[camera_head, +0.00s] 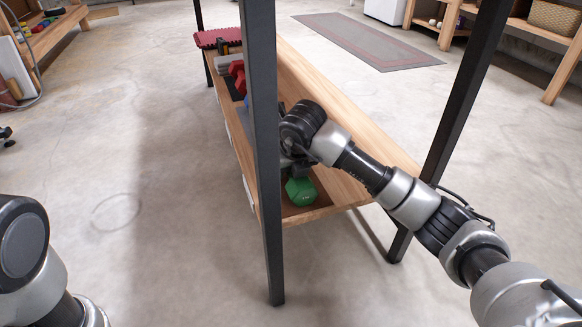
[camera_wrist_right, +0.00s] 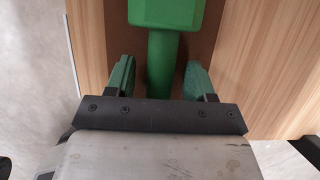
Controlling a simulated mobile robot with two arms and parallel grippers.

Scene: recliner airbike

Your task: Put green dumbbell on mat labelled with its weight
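The green dumbbell (camera_head: 300,191) lies near the front end of the wooden shelf, partly hidden by my right arm. In the right wrist view the green dumbbell (camera_wrist_right: 165,12) lies on a brown mat (camera_wrist_right: 211,38), and its handle runs between the fingers of my right gripper (camera_wrist_right: 160,78). Gaps show on both sides of the handle, so the gripper is open around it. In the head view the right gripper's fingers are mostly hidden by the arm. My left arm shows at the lower left, but its gripper is out of view. I cannot read any weight label.
The wooden shelf (camera_head: 345,122) has dark metal posts (camera_head: 262,120) close to my right arm. A red dumbbell (camera_head: 238,72) and a red textured item (camera_head: 217,37) are farther back. A grey floor mat (camera_head: 365,40) lies beyond. The floor at left is clear.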

